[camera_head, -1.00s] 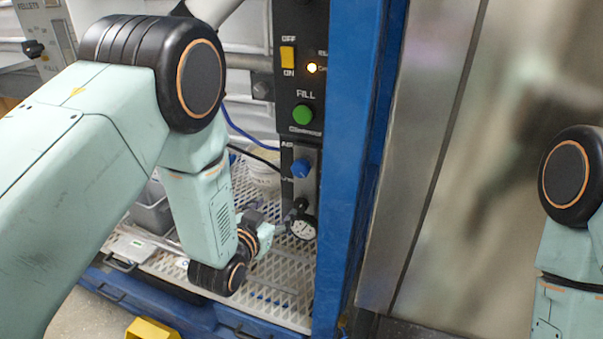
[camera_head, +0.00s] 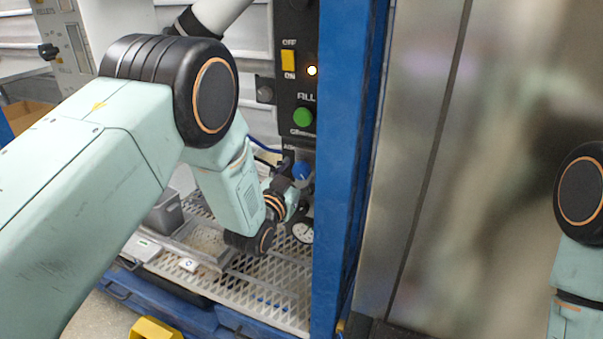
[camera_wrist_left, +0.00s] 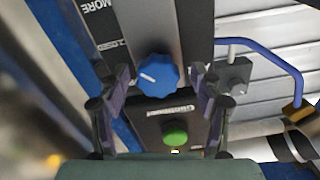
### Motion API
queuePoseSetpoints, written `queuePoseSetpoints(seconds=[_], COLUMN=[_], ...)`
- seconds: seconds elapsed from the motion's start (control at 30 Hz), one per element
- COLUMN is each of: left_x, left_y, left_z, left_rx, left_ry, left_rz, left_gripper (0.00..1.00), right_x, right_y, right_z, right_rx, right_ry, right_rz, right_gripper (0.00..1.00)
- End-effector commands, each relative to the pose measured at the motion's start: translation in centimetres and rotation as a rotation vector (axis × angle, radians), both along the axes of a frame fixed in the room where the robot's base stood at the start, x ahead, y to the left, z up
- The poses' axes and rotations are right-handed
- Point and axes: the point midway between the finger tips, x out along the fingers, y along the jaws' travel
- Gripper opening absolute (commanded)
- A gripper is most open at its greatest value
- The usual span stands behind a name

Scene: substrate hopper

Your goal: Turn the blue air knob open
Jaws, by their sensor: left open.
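The blue air knob (camera_head: 301,169) sits on the dark control panel below the green button, partly hidden by my left gripper in the head view. In the left wrist view the knob (camera_wrist_left: 158,75) shows a white pointer line slanting to the left. My left gripper (camera_head: 292,178) is open, and in the wrist view its two fingers (camera_wrist_left: 160,85) stand on either side of the knob. A gap shows between each finger and the knob. My right gripper is out of view; only part of the right arm shows at the right edge.
The green button (camera_head: 303,117) and yellow switch (camera_head: 288,60) are above the knob. A round gauge (camera_head: 302,232) hangs below it. A blue post (camera_head: 345,150) stands close on the right. A blue hose (camera_wrist_left: 262,47) and a grey tray (camera_head: 208,240) are nearby.

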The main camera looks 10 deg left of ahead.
Motion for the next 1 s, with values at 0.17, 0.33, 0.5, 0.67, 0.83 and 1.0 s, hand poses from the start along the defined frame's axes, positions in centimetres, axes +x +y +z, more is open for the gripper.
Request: queuePoseSetpoints(seconds=[0.17,0.33,0.5,0.67,0.83,1.0], left_x=[0.73,0.74,0.72,0.72,0.72,0.73], left_y=[-0.31,-0.45,-0.43,-0.42,-0.43,-0.47], left_z=[0.03,0.06,0.06,0.07,0.10,0.13], left_rx=[0.000,0.000,0.000,0.000,0.000,0.001], left_ry=[0.000,0.000,0.000,0.000,-0.001,-0.002], left_rz=[0.000,0.000,0.000,0.000,0.000,-0.001], left_gripper=[0.65,0.65,0.57,0.43,0.29,0.14], right_x=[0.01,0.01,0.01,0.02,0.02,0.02], right_y=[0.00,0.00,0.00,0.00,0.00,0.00], right_z=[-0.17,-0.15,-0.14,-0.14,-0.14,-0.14], right_rx=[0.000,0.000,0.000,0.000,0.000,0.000], right_ry=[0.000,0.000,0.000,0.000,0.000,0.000], right_rz=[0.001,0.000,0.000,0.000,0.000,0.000], right_gripper=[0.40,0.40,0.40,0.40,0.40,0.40])
